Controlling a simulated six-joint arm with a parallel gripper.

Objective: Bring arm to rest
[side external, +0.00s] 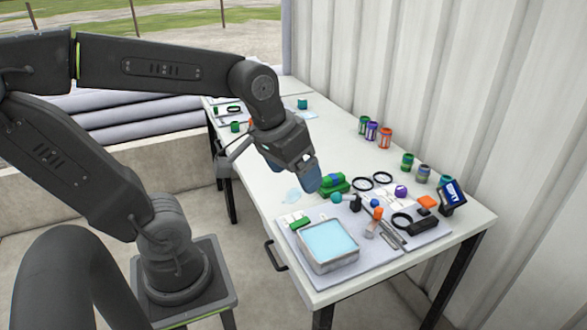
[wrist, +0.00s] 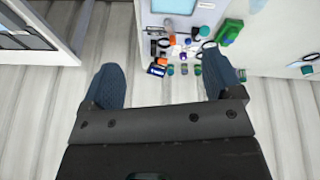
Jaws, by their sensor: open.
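My gripper (side external: 306,178) hangs in the air over the white table (side external: 335,128), pointing down near the green objects (side external: 335,183). In the wrist view my gripper (wrist: 165,87) shows two blue fingers spread wide apart with nothing between them. The fingers look clear of every object. The wrist view looks down past the table edge, with wall panels or floor filling much of the picture.
A tray with light blue contents (side external: 327,262) sits on a grey mat (side external: 388,266) at the table's near end. Rings, small balls, tools and a blue box (side external: 452,196) lie close by. Several coloured cans (side external: 385,138) line the wall side. The corrugated wall (side external: 430,80) bounds the right.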

